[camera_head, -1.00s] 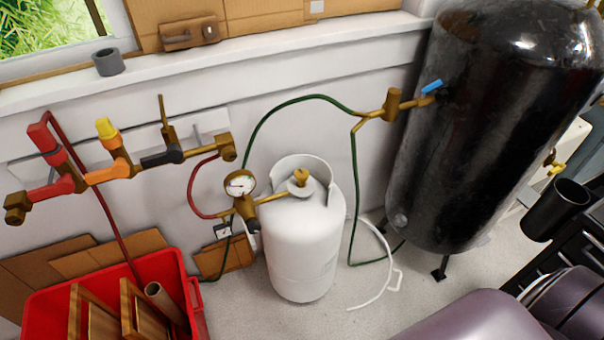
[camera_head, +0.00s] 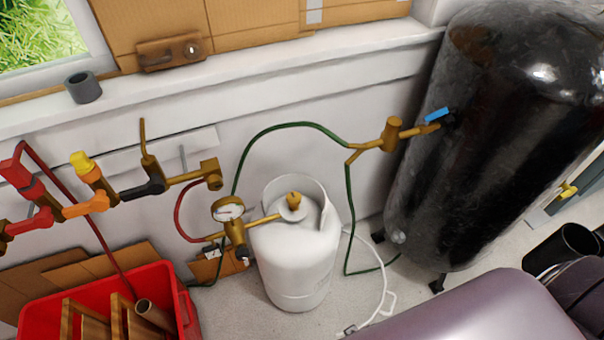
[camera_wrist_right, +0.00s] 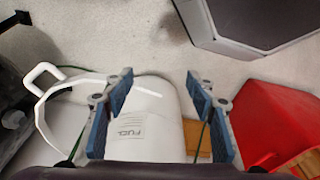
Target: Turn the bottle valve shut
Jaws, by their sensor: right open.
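The white gas bottle (camera_head: 296,262) stands upright on the floor by the wall. Its brass bottle valve (camera_head: 293,200) sits on top inside the white collar, joined by a brass pipe to a round gauge (camera_head: 228,210). In the right wrist view the bottle (camera_wrist_right: 148,120) shows its printed side between and beyond my fingers; its valve is not visible there. My right gripper (camera_wrist_right: 160,90) is open, with blue finger pads apart and nothing between them. Neither gripper shows in the head view, and my left gripper is not in view.
A black tank (camera_head: 480,140) with a blue-handled valve (camera_head: 437,115) stands right of the bottle. A red crate (camera_head: 178,290) with wooden pieces is at the lower left. Red, orange and black pipe fittings (camera_head: 95,185) run along the wall. A green hose (camera_head: 350,210) hangs behind the bottle.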

